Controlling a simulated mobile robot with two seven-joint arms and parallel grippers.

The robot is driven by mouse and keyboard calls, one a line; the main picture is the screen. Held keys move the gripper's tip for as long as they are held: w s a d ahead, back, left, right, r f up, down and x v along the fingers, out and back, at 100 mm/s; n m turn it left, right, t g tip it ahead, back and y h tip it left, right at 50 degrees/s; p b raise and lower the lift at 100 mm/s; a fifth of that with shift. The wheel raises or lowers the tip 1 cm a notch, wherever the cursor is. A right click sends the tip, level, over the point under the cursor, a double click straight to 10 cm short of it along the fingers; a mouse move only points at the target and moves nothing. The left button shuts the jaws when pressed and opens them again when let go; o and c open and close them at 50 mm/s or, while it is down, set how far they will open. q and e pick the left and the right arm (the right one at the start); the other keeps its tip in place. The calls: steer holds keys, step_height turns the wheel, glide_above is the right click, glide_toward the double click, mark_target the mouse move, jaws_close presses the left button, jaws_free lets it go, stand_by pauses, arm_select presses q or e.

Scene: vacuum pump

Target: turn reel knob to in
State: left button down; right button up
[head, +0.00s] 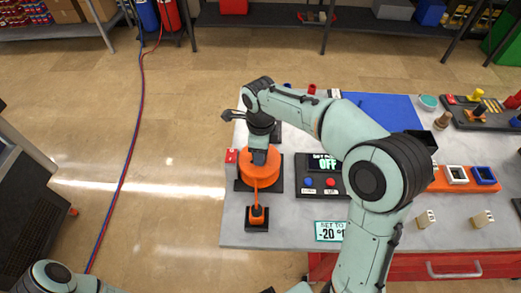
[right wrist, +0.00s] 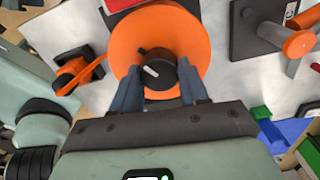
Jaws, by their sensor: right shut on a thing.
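The orange reel (head: 264,174) sits on a black base at the left side of the grey table. In the right wrist view, the black reel knob (right wrist: 160,76) with a white pointer mark is at the middle of the reel's face (right wrist: 140,38). My right gripper (head: 259,156) points down onto the reel from above. Its two blue-grey fingers (right wrist: 158,84) are shut on the knob, one on each side. In the head view the gripper and arm hide the knob. Any label around the knob is not readable. My left gripper is not in view.
An orange line runs from the reel to a small orange fitting (head: 257,214) on a black block. A panel (head: 326,166) reading OFF, with a blue and a red button, stands to the right. A sign (head: 329,231) reads "SET TO -20". A blue mat (head: 378,108) lies behind.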

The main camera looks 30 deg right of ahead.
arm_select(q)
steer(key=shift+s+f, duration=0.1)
arm_select(e)
steer(key=m, duration=0.6)
steer(key=shift+a+f, duration=0.1)
steer(key=shift+m, duration=0.4)
steer(key=o, duration=1.1)
steer(key=shift+c, duration=0.2)
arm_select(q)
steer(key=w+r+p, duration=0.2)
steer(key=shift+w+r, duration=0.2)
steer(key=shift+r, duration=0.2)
arm_select(e)
step_height(320, 180, up, 14)
steer(key=shift+f, duration=0.25)
